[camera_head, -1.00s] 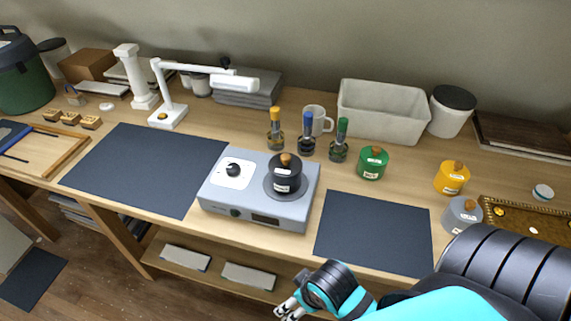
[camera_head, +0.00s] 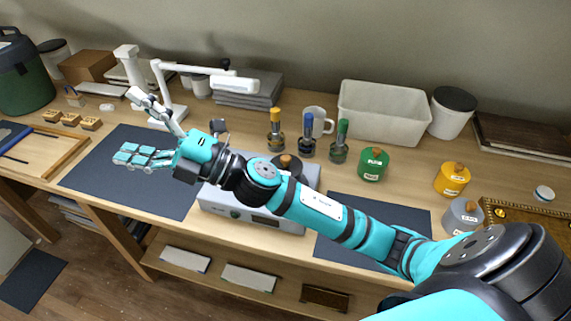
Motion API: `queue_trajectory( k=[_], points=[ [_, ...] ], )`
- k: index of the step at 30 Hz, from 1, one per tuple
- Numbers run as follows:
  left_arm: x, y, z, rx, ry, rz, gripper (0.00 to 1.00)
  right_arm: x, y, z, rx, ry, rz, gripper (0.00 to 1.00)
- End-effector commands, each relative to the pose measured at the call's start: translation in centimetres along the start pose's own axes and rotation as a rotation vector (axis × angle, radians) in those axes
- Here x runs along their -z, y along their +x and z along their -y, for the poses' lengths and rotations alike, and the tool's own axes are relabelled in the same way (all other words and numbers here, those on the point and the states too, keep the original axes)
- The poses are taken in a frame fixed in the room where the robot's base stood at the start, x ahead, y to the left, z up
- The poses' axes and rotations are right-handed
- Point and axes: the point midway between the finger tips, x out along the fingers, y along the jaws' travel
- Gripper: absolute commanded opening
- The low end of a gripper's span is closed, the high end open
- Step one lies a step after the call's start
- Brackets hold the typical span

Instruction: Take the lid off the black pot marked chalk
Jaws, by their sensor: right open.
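The black pot (camera_head: 296,168) stands on the grey hotplate device at the table's middle. Its dark lid with a brown wooden knob (camera_head: 286,161) is on. My right arm crosses in front of the pot and hides most of it, including its label. My right gripper (camera_head: 134,128) is open and empty, with its fingers spread above the left dark mat, well left of the pot. My left gripper is not in view.
The hotplate device (camera_head: 245,216) sits between two dark mats (camera_head: 100,170). Several bottles with coloured tops, a white mug (camera_head: 319,120) and a green pot (camera_head: 373,164) stand close behind and right. A white desk lamp (camera_head: 180,68) stands behind my right gripper.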

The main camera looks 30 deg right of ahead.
Motion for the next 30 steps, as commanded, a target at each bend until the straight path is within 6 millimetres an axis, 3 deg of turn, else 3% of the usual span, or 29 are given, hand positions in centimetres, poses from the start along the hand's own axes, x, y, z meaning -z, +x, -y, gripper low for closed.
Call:
queue_trajectory(
  k=[1,3,6,8,11,15,18,21,24,30],
  points=[
    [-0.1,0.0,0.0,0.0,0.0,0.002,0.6,2.1,1.3,-0.2,0.03,-0.148,-0.183,1.0],
    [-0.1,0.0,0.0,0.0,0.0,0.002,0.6,4.6,1.4,1.0,0.108,-0.342,-0.44,1.0],
    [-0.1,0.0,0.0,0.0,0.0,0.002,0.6,5.0,-0.7,3.9,0.295,-0.6,-0.773,1.0],
    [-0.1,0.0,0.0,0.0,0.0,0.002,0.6,3.1,-2.9,5.5,0.451,-0.736,-0.946,1.0],
    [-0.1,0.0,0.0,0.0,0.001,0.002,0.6,-2.7,-7.6,6.0,0.769,-0.904,-1.172,1.0],
    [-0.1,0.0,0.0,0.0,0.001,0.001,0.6,-11.5,-14.1,2.0,1.227,-0.986,-1.33,1.0],
    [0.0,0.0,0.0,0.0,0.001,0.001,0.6,-15.5,-17.7,-2.0,1.478,-0.966,-1.361,1.0],
    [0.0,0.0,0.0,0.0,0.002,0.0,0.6,-17.6,-19.9,-5.0,1.634,-0.929,-1.365,1.0],
    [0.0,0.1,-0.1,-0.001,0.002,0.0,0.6,-18.3,-21.2,-5.9,1.703,-0.902,-1.367,1.0],
    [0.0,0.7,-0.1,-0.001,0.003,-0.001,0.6,-18.6,-23.1,-2.9,1.713,-0.892,-1.372,1.0]
  ],
)
